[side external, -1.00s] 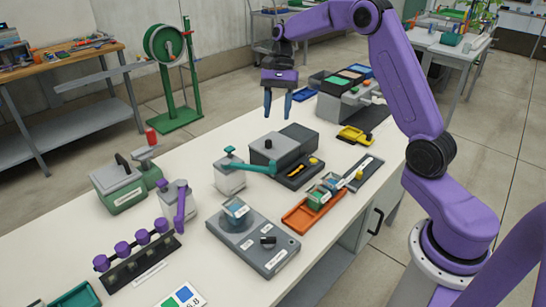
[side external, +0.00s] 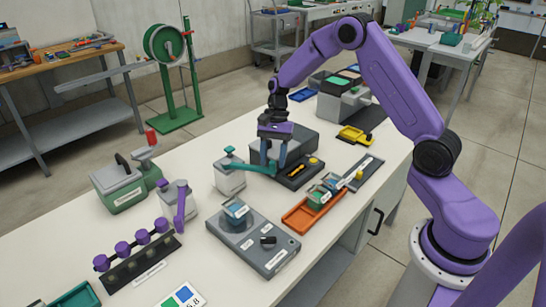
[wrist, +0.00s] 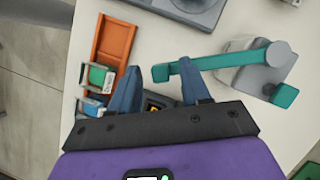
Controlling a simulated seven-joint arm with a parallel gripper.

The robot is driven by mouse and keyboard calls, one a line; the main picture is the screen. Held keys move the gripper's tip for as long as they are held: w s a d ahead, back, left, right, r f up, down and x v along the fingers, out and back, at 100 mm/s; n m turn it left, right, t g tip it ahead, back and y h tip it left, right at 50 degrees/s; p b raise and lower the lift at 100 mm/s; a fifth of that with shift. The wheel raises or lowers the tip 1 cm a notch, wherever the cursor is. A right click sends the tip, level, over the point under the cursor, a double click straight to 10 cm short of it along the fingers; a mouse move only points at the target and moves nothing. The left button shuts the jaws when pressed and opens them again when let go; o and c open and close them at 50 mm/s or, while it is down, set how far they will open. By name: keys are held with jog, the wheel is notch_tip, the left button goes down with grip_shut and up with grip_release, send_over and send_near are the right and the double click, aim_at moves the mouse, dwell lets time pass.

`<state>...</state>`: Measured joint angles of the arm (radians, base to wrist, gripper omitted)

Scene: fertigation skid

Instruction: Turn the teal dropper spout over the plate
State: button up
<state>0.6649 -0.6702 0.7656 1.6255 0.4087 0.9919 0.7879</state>
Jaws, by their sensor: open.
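The teal dropper spout (side external: 246,166) is a long arm on top of a pale grey dispenser body (side external: 229,181), pointing right toward my gripper. In the wrist view the spout (wrist: 222,61) runs leftward, and its block-shaped free end lies between my two fingertips. My gripper (side external: 272,166) is open, pointing down around that end; I cannot tell whether either finger touches it. Part of the plate's box shows at the wrist view's top edge (wrist: 190,6).
A dark grey machine (side external: 300,137) stands close behind my gripper. An orange tray (side external: 297,217) with small green- and blue-topped containers (side external: 318,197) lies at right. A purple-handled dispenser (side external: 178,200) stands left. Bare white bench (side external: 200,238) lies in front.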

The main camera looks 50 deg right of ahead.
grip_shut()
jog(key=shift+a, duration=0.15)
jog(key=a+m+t, duration=0.4)
jog(key=a+m, duration=0.8)
jog(key=a, duration=0.2)
jog(key=shift+a+m+t, duration=0.3)
jog(key=shift+a+t, duration=0.1)
dwell(0.4)
grip_release()
